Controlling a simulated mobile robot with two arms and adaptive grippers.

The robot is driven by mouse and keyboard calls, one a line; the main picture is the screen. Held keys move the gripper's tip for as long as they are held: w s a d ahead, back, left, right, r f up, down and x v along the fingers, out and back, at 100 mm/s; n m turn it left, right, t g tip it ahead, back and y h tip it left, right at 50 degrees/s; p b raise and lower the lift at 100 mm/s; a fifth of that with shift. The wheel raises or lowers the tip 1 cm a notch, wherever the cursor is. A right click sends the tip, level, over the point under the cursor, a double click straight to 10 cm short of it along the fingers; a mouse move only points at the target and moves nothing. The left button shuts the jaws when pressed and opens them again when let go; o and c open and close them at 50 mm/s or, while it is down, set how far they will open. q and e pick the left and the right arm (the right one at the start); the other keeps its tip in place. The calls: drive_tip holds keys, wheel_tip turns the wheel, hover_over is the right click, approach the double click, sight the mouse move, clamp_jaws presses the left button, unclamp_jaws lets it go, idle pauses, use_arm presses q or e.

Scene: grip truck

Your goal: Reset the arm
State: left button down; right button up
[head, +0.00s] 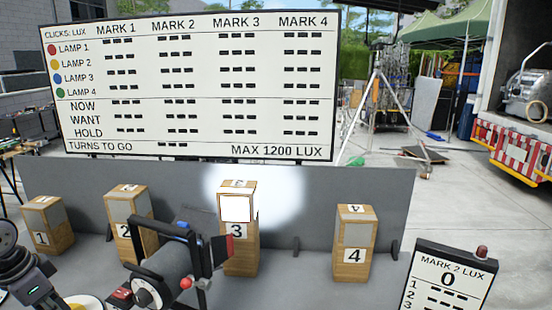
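A dark part of my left arm (30,275) comes in at the lower left edge. No fingertips show there, so I cannot see whether that gripper is open or shut or holds anything. My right arm and gripper are out of view. A black stage lamp (165,272) with open flaps and a red knob stands just right of my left arm, apart from it in the picture. A bright round patch of light falls around wooden block 3 (239,255) and the grey wall behind it.
Wooden blocks 1 (50,238), 2 (130,243) and 4 (352,262) stand along the grey wall (310,190). A large board (190,85) lists lamps and marks, with dashes for values. A "MARK 2 LUX" display (447,280) reading 0 stands at the lower right. A tripod (375,105) stands behind.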

use_arm(q)
drive_tip(key=s+a+f+n+t+y+b, duration=0.1)
drive_tip(key=s+a+f+n+y, duration=0.15)
drive_tip(key=a+f, duration=0.75)
drive_tip(key=s+a+f+n+t+y+b, duration=0.1)
drive_tip(key=s+a+f+n+t, duration=0.15)
drive_tip(key=a+f, duration=0.8)
drive_tip(key=s+a+f+n+g, duration=0.2)
drive_tip(key=s+a+f+g, duration=0.15)
drive_tip(key=s+f, duration=1.3)
drive_tip(key=s+d+f+b, duration=0.1)
drive_tip(key=s+d+f, duration=0.5)
drive_tip(key=d+f, duration=0.4)
drive_tip(key=s+d+f+b, duration=0.1)
drive_tip(key=s+d+f, duration=0.6)
drive_tip(key=f, duration=0.6)
drive_tip(key=s+d+f+m+h, duration=0.1)
drive_tip(key=d+f, duration=0.3)
drive_tip(key=d, duration=1)
drive_tip(key=s+d+f+m+g+h, duration=0.1)
drive_tip(key=s+d+f, duration=0.3)
drive_tip(key=d, duration=0.9)
drive_tip(key=shift+d+m+h+b, duration=0.3)
drive_tip(key=shift+d+m+h, duration=0.05)
drive_tip(key=shift+m, duration=0.25)
